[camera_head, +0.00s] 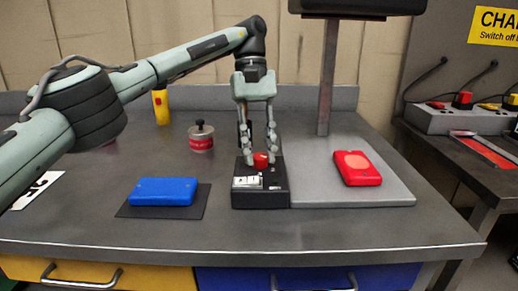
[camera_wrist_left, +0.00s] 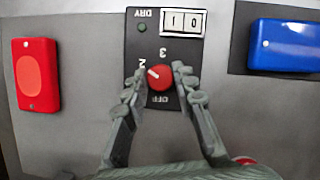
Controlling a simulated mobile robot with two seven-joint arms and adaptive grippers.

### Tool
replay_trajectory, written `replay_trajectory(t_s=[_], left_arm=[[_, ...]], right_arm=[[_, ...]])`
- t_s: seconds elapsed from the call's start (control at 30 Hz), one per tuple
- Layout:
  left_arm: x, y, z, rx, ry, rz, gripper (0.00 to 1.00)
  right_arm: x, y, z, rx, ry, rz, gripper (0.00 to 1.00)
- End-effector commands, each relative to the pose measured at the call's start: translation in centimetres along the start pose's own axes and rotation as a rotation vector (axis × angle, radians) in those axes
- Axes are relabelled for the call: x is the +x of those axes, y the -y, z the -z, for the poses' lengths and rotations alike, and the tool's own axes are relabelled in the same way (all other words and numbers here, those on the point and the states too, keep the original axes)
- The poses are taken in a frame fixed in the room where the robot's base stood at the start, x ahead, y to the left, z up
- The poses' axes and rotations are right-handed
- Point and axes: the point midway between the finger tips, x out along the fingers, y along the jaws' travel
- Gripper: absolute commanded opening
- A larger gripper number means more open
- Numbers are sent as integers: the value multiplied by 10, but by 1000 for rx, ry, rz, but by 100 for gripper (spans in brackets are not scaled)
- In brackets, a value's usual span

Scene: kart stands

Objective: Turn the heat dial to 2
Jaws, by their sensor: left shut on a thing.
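The red heat dial (camera_head: 261,160) sits on top of a black control box (camera_head: 260,199) at the middle of the grey table. My left gripper (camera_head: 257,155) points down over the box, its fingers closed around the dial from both sides. In the left wrist view, upside down, the dial (camera_wrist_left: 161,79) lies between the fingertips (camera_wrist_left: 160,75). Its white pointer mark is turned toward the printed 2 (camera_wrist_left: 141,64), at the upper left of the dial. The 3 is above it and OFF below it. My right gripper is not in view.
A blue case (camera_head: 163,191) lies on a dark mat left of the box. A red case (camera_head: 357,168) lies on a grey plate (camera_head: 315,190) to the right, with a post (camera_head: 327,80) behind. A red canister (camera_head: 201,141) and yellow bottle (camera_head: 160,107) stand further back.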

Motion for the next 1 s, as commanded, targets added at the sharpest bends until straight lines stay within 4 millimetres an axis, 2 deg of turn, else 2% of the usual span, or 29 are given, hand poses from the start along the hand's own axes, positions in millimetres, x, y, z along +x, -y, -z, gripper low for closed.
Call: replay_trajectory(t_s=[0.13,0.17,0.3,0.73,1.0], left_arm=[[0,0,0,0,0,-1,0],[0,0,0,0,0,-1,30],[0,0,0,-1,0,-1,47],[0,1,0,-48,1,-21,47],[1,4,0,-320,1,-135,47]], right_arm=[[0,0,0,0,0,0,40],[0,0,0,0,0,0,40],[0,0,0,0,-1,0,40],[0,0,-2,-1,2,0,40],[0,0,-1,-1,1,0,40]])
